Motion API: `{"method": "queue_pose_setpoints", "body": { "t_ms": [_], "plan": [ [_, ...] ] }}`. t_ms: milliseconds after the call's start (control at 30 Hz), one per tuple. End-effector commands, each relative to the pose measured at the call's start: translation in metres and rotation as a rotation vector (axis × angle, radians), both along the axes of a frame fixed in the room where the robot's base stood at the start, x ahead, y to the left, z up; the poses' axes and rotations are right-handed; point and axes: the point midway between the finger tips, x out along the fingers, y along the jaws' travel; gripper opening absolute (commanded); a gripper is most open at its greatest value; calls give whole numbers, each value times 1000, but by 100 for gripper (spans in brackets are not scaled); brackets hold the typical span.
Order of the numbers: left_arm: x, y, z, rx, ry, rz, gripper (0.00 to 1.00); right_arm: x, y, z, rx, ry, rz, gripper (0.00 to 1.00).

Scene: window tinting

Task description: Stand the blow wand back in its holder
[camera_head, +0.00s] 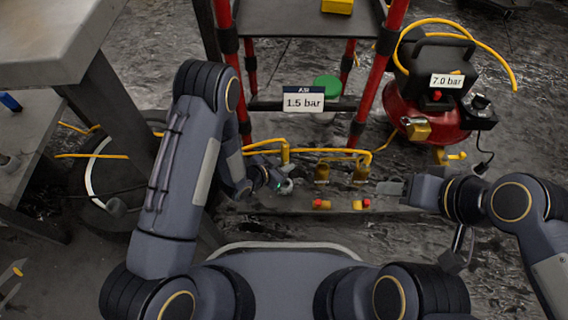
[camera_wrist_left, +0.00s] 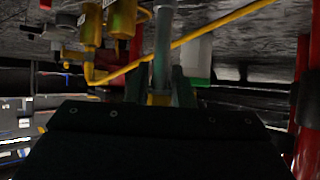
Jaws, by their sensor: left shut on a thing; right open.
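My left gripper (camera_head: 272,182) is low in front of the red-legged stand, partly hidden by my own wrist. It is shut on a slim grey tube, which looks like the blow wand (camera_wrist_left: 163,45). In the left wrist view the tube runs up between the fingers (camera_wrist_left: 160,92). In the head view only a small pale piece of it (camera_head: 286,187) shows at the fingertips. My right gripper (camera_head: 391,188) is open and empty, right of the brass fittings. I cannot pick out the wand's holder with certainty.
Yellow hose (camera_head: 325,151) runs behind the brass fittings (camera_head: 360,172), with red-and-yellow valves (camera_head: 322,204) in front. A "1.5 bar" sign (camera_head: 304,101) and green-lidded container (camera_head: 327,84) are at the stand. The red compressor (camera_head: 405,110) stands right; a grey bench (camera_head: 50,35) is left.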

Motion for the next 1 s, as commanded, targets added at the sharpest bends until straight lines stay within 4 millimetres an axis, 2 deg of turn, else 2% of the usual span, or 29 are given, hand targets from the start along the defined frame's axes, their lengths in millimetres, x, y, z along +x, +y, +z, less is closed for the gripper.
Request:
{"method": "queue_pose_setpoints", "body": {
  "t_ms": [33,133,400,1000],
  "plan": [
    [0,0,-10,-1,-1,0,0,0,0,-9,0,0,0,46],
    [0,0,-20,-1,-1,0,0,0,0,-19,0,0,0,46],
    [0,0,-39,0,0,0,0,0,0,-22,0,0,0,46],
    [0,0,-43,-1,-1,0,0,0,0,-23,0,0,0,46]
  ]
}}
